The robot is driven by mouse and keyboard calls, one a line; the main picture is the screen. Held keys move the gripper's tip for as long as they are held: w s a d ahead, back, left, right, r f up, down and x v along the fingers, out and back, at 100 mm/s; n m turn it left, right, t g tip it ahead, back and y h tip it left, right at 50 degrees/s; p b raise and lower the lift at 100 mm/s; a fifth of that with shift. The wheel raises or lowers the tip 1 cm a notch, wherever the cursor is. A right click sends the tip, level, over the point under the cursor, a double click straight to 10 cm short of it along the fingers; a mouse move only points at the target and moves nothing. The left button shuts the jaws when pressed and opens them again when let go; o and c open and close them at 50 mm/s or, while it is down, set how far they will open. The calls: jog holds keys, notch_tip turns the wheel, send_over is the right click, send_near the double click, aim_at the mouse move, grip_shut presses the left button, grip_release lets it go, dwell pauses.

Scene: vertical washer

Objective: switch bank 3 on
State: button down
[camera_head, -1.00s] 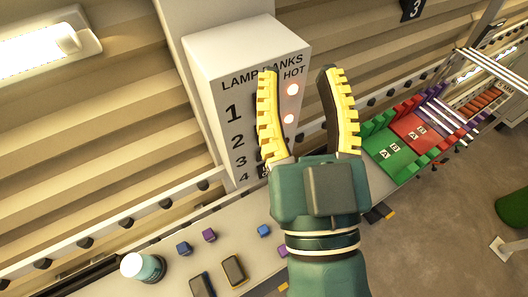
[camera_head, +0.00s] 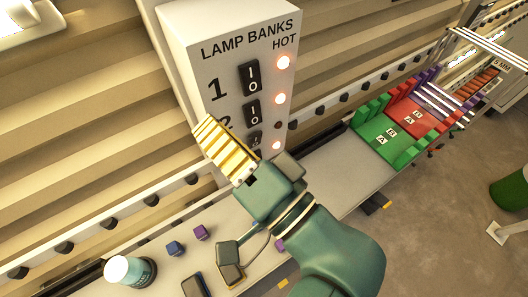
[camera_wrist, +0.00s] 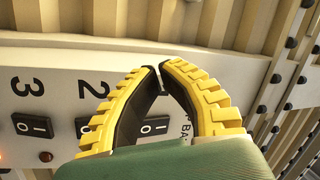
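The white "LAMP BANKS" panel (camera_head: 215,75) stands at the wall. Switch 1 (camera_head: 250,77) and switch 2 (camera_head: 253,111) show clearly. The bank 3 lamp (camera_head: 278,125) is dark. My gripper (camera_head: 206,124) is in front of the panel's lower left, covering the lower numbers. In the wrist view its fingertips (camera_wrist: 158,68) come together with nothing between them. I cannot tell whether they touch the panel.
The lamps for bank 1 (camera_head: 284,62), bank 2 (camera_head: 280,99) and bank 4 (camera_head: 276,145) glow. A shelf below holds a jar (camera_head: 128,270) and small blocks. Green and red racks (camera_head: 385,143) stand to the right.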

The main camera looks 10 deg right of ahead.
jog(key=s+d+f+m+t+h+b, duration=0.1)
jog(key=s+d+f+m+b, duration=0.2)
jog(key=d+f, duration=0.3)
jog(key=s+d+f+m+h+b, duration=0.2)
jog(key=d+f+b, duration=0.4)
jog(key=f, duration=0.4)
jog(key=shift+s+d+f+m+t, duration=0.35)
jog(key=shift+s+d+m, duration=0.35)
jog(key=shift+m, duration=0.5)
jog(key=shift+a+r, duration=0.1)
jog(key=p, duration=0.4)
send_near(260, 137)
jog(key=x, duration=0.7)
jog(key=shift+w+a, duration=0.2)
jog(key=shift+w, duration=0.05)
jog(key=shift+w+a, duration=0.1)
jog(key=shift+w, duration=0.2)
jog(key=shift+p, duration=0.4)
